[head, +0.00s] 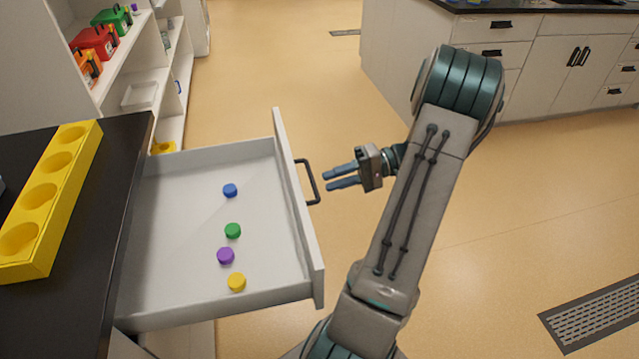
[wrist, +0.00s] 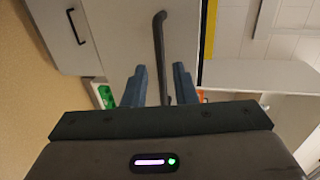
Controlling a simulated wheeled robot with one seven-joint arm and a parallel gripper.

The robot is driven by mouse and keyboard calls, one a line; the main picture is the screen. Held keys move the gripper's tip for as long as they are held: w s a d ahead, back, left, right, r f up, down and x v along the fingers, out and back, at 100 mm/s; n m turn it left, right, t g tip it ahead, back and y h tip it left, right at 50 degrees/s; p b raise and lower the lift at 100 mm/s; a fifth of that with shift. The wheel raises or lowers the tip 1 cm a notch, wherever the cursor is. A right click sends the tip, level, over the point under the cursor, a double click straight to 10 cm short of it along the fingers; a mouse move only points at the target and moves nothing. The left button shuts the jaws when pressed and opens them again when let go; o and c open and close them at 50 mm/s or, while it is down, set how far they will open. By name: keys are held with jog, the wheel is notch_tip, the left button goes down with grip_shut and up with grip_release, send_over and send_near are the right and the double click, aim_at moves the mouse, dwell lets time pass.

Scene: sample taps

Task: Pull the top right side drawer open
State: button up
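The drawer (head: 190,312) is pulled well out from under the black counter in the head view. Its white front carries a dark bar handle (head: 309,182) on the outer side. A blue, a green, a purple and a yellow cap lie on its floor. My gripper (head: 328,176) is just to the right of the handle, with its two blue fingers apart and pointing at it. In the wrist view the handle (wrist: 162,55) runs up between the fingertips (wrist: 156,82), with space visible on both sides. The fingers do not appear to hold it.
A yellow rack (head: 55,190) with round holes stands on the black counter (head: 105,200) at left. White shelves (head: 130,70) with coloured cases are behind it. Another white cabinet block (head: 420,50) stands at the back right. The floor between is clear.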

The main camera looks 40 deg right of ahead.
jog(key=v, duration=0.8)
jog(key=shift+d, duration=0.3)
jog(key=shift+s, duration=0.15)
notch_tip(320, 180, up, 9)
jog(key=n+g+h+p, duration=0.1)
jog(key=g+h+p, duration=0.4)
jog(key=g+h, duration=0.15)
send_over(299, 191)
jog(key=shift+g, duration=0.25)
jog(key=s+a+r+n+t+h+p, duration=0.3)
jog(key=s+a+r+h+p, duration=0.3)
jog(key=a, duration=0.6)
jog(key=shift+s+a+r+t+h, duration=0.3)
jog(key=shift+s+r+t+h, duration=0.3)
jog(key=shift+r+h, duration=0.5)
jog(key=shift+r, duration=0.15)
jog(key=shift+s+d, duration=0.1)
